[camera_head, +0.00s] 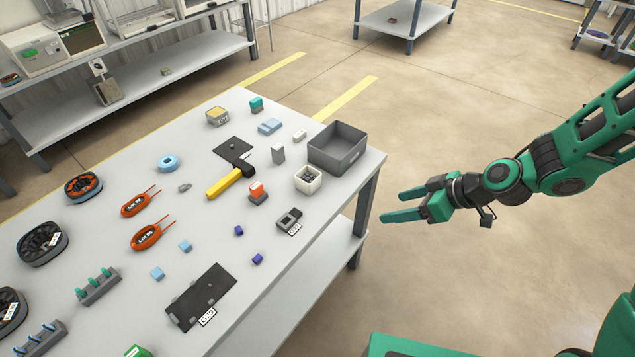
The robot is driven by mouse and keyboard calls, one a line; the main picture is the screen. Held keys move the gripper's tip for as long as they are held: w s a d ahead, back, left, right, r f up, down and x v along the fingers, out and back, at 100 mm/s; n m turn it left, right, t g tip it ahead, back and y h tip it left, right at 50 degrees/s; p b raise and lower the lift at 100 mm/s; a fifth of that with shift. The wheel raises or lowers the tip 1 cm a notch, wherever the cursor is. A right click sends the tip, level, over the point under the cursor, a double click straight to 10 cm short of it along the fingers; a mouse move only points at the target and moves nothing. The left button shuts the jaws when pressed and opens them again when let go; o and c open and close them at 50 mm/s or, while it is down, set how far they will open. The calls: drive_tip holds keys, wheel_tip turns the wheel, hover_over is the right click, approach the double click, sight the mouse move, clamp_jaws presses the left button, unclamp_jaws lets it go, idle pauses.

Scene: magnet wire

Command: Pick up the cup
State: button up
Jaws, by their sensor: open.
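A small white cup-like container (314,186) stands upright on the table near its right edge, just in front of a grey open bin. Its top is open and shows something dark inside, too small to make out. I take it to be the cup. My gripper (391,206) is open and empty. It shows to the right of the cup, past the table's right edge with the floor behind it, its green fingers pointing left and apart from the cup.
The grey table (330,207) is crowded. The grey bin (351,158) stands beside the cup. A yellow-handled hammer (225,184), an orange-topped block (257,191) and a grey part (288,220) lie nearby. Floor to the right is clear.

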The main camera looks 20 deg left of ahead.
sight(316, 182)
drive_tip(key=a+t+y, duration=0.1)
drive_tip(key=a, duration=0.4)
drive_tip(key=a+y, duration=0.2)
drive_tip(key=a, duration=0.2)
drive_tip(key=a+t+y, duration=0.1)
drive_tip(key=a, duration=0.4)
drive_tip(key=shift+w+a+r+n+t+y, duration=0.3)
drive_tip(key=shift+w+a+r+n+y, duration=0.05)
drive_tip(key=shift+w+r+n+y, duration=0.05)
drive_tip(key=x, duration=0.6)
drive_tip(key=shift+r, duration=0.2)
drive_tip(key=x, duration=0.4)
drive_tip(key=shift+s+a+r, duration=0.25)
drive_tip(key=shift+a+r, duration=0.05)
drive_tip(key=shift+w+a+f, duration=0.2)
drive_tip(key=shift+a, duration=0.2)
drive_tip(key=c, duration=1.1)
